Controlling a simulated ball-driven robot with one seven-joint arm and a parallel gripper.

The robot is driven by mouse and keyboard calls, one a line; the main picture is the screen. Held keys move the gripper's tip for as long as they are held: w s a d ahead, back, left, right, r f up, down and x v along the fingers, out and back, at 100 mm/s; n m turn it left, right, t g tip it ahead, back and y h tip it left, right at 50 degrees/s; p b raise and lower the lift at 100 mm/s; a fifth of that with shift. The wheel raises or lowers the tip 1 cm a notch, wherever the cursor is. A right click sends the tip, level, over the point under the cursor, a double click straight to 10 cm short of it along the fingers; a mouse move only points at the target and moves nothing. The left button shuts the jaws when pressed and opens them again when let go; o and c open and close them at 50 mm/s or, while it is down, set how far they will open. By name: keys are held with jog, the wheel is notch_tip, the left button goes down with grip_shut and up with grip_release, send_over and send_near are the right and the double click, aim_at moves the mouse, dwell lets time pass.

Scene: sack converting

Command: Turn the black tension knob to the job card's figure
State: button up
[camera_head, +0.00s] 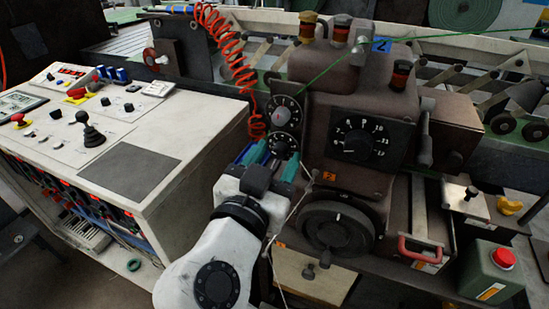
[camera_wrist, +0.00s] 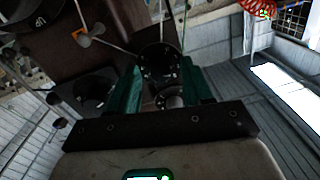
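Two small black knobs with white-marked dials sit one above the other on the machine's left face: the upper knob (camera_head: 284,113) and the lower knob (camera_head: 283,145). I cannot tell which is the tension knob. My gripper (camera_head: 271,155) is just in front of the lower knob, its teal fingers apart. In the wrist view, a black round dial (camera_wrist: 158,62) shows between the fingers (camera_wrist: 163,92); contact cannot be judged. No job card figure is readable.
A black handwheel (camera_head: 338,230) is below right of my gripper. A red coiled cable (camera_head: 232,55) hangs close above it. The white control console (camera_head: 165,125) is at left. A green box with a red button (camera_head: 503,259) is at lower right.

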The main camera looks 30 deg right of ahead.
grip_shut()
jog(key=shift+n, duration=0.4)
jog(key=n+p, duration=0.1)
jog(key=n, duration=0.1)
jog(key=shift+r+n+p, duration=0.15)
jog(key=shift+n+p, duration=0.15)
jog(key=shift+p, duration=0.05)
jog(key=shift+n+p, duration=0.85)
jog(key=shift+n, duration=0.75)
jog(key=shift+o, duration=0.2)
grip_release()
